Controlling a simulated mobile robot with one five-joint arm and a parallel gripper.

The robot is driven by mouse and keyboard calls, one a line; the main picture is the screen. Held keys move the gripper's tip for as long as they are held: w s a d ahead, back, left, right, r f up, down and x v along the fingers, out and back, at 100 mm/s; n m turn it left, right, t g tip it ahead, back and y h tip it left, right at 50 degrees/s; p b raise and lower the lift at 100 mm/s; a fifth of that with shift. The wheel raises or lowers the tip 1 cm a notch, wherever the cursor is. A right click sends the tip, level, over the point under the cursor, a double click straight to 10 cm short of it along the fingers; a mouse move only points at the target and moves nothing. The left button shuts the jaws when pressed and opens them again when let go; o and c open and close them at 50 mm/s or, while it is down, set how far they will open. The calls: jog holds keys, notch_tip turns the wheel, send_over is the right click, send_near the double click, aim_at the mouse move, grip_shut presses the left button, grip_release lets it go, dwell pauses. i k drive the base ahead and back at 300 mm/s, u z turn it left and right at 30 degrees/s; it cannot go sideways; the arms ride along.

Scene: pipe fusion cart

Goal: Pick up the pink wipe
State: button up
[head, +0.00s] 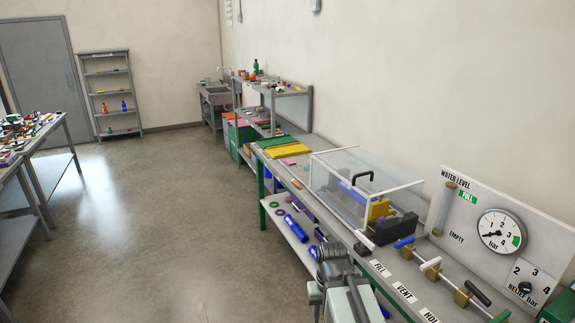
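A small flat pink piece (290,162), which looks like the pink wipe, lies on the long grey bench. It is just in front of the yellow strip and left of the clear box. My arm, grey and dark, is folded at the bottom centre, in front of the bench's near part and well short of the pink piece. I cannot make out the gripper's fingers or whether they hold anything.
A clear box (345,190) with a black handle and a gauge panel (500,232) stand on the bench. Blue rolls lie on its lower shelf (286,229). A cluttered table (62,124) stands at left. The floor (150,230) between is clear.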

aim_at(290, 163)
jog(key=u, duration=0.1)
jog(key=i, duration=0.4)
jog(key=u, duration=0.5)
jog(key=i, duration=2.05)
jog(key=u, duration=0.25)
jog(key=i, duration=2.05)
jog(key=z, duration=0.55)
jog(key=i, duration=0.65)
jog(key=z, duration=0.15)
jog(key=k, duration=0.8)
jog(key=z, duration=0.2)
jog(key=i, duration=0.8)
jog(key=u, duration=0.1)
